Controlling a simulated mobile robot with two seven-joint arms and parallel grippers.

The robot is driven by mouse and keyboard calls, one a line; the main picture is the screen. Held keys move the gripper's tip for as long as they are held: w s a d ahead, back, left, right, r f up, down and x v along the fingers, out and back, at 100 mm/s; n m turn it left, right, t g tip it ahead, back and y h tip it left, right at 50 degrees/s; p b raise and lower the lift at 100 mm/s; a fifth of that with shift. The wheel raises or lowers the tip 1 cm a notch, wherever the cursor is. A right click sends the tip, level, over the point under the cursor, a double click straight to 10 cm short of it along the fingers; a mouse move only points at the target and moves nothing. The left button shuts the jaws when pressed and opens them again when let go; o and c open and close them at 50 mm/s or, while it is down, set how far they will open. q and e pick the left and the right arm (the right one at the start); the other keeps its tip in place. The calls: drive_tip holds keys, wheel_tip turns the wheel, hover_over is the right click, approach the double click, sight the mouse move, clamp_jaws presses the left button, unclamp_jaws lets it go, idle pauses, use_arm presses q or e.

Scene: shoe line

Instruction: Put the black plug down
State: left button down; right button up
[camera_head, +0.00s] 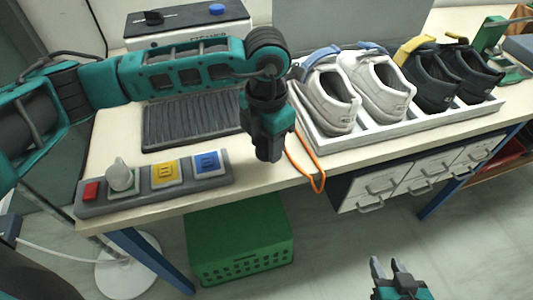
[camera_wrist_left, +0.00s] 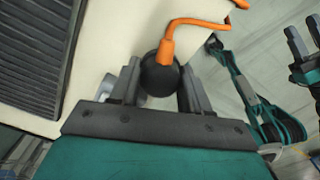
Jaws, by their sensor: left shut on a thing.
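The black plug (camera_wrist_left: 160,75) is a dark rounded body with an orange cable (camera_wrist_left: 190,22) leaving its top. My left gripper (camera_wrist_left: 161,88) is shut on it, with one finger on each side. In the head view my left gripper (camera_head: 268,152) points down near the front edge of the table, and it hides the plug. The orange cable also shows there, looping over the table edge (camera_head: 317,183). My right gripper (camera_head: 390,264) is empty, low in front of the table, with its fingers apart.
A grey panel (camera_head: 218,178) with coloured buttons and a grey knob lies at the table's front left. A ribbed black mat (camera_head: 195,122) lies behind it. A white tray (camera_head: 395,130) of shoes stands at the right. A green crate (camera_head: 240,245) is on the floor.

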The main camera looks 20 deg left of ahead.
sight(267, 156)
use_arm(q)
drive_tip(key=shift+f, duration=2.15)
drive_tip(key=shift+f, duration=0.15)
drive_tip(key=c, duration=0.5)
unclamp_jaws()
wheel_tip(267, 156, up, 12)
drive_tip(key=shift+r, duration=0.2)
drive_tip(key=shift+s+f, duration=0.1)
drive_tip(key=shift+s, duration=0.05)
